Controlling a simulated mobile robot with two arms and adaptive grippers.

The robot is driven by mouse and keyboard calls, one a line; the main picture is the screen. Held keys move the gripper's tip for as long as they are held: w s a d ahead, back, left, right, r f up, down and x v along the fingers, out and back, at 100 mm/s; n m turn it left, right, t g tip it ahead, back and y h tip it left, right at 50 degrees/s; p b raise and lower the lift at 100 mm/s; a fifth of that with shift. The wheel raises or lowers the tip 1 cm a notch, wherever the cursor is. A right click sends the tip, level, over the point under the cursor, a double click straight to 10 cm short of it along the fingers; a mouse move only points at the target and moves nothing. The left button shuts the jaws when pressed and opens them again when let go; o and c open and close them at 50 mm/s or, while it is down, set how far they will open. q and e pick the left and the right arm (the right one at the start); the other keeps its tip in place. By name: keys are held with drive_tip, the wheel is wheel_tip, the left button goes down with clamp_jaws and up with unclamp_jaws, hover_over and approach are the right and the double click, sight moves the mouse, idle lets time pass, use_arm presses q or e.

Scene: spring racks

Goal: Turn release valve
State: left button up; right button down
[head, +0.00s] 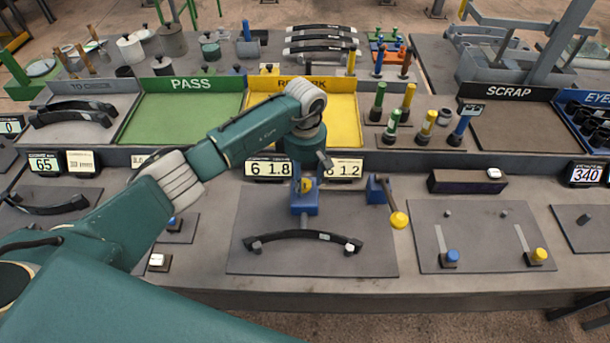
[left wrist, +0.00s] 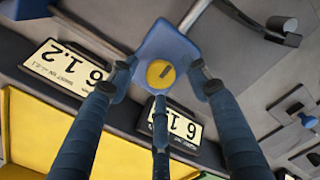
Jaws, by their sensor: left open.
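A yellow round knob (head: 307,185) with a dark slot is mounted on a blue block (head: 305,208), on the plate at the middle of the bench. It appears to be the release valve. In the left wrist view the knob (left wrist: 160,73) faces the camera on the blue block (left wrist: 168,42). My left gripper (head: 310,172) points down at the block from above. In the left wrist view its fingers (left wrist: 162,86) are spread around the knob, with a gap visible on each side. Whether any finger touches the block is unclear. My right gripper is not in view.
A black leaf spring (head: 303,237) lies on the plate in front of the block. A lever with a yellow ball (head: 399,220) stands to the right. Display signs (head: 268,169) stand behind the block. The yellow rework tray (head: 345,120) and green pass tray (head: 180,120) lie farther back.

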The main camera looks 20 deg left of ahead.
use_arm(q)
drive_tip(key=shift+f, duration=0.25)
drive_tip(key=c, duration=1.1)
drive_tip(key=shift+c, duration=0.2)
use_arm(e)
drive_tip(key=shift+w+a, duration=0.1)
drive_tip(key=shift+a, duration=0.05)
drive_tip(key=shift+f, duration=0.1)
